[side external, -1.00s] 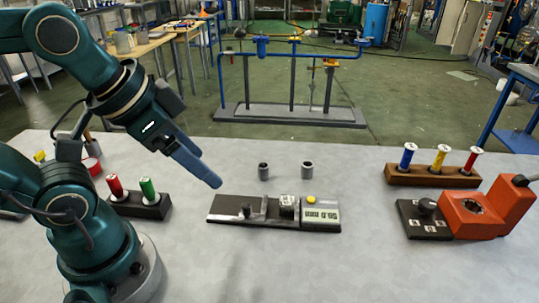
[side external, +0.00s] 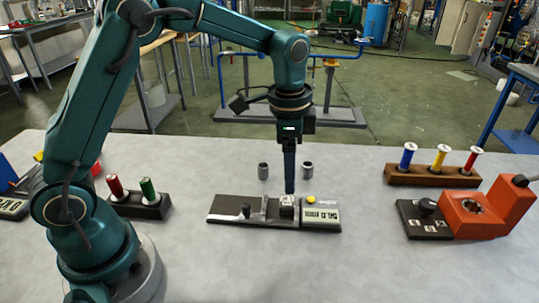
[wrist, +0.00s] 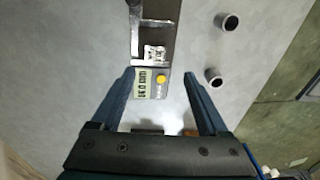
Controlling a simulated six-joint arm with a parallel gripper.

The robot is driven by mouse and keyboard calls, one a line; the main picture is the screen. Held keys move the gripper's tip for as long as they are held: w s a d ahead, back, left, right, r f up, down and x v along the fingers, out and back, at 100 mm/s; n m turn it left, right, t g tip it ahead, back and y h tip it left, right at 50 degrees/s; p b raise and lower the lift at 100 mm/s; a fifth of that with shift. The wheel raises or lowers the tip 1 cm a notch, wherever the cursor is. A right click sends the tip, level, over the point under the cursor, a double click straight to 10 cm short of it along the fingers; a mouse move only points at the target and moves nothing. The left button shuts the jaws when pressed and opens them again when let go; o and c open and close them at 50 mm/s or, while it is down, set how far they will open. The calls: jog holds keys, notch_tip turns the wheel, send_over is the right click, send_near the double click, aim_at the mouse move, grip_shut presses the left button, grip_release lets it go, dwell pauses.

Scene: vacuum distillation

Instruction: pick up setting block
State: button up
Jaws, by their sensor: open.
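The setting block appears to be the small silvery block (side external: 287,206) with a marked top, seated on the dark measuring fixture (side external: 228,211) beside its display. It also shows in the wrist view (wrist: 154,53), on the fixture near the display and yellow button. My gripper (side external: 290,190) points straight down just above the block in the side view. In the wrist view its two blue fingers (wrist: 159,73) are spread wide with nothing between the tips, and the block lies a little beyond them. Part of the block's top is hard to make out behind the fingertips.
Two small grey cylinders (side external: 263,171) (side external: 308,170) stand behind the fixture. A dark rack with red and green plugs (side external: 150,206) is at left. A wooden rack (side external: 430,177) and an orange device (side external: 470,215) are at right. The front table is clear.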

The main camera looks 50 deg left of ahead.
aim_at(287, 200)
jog(key=shift+g, duration=0.4)
jog(key=f, duration=0.7)
jog(key=shift+s+f, duration=0.25)
jog(key=shift+s, duration=0.05)
grip_shut()
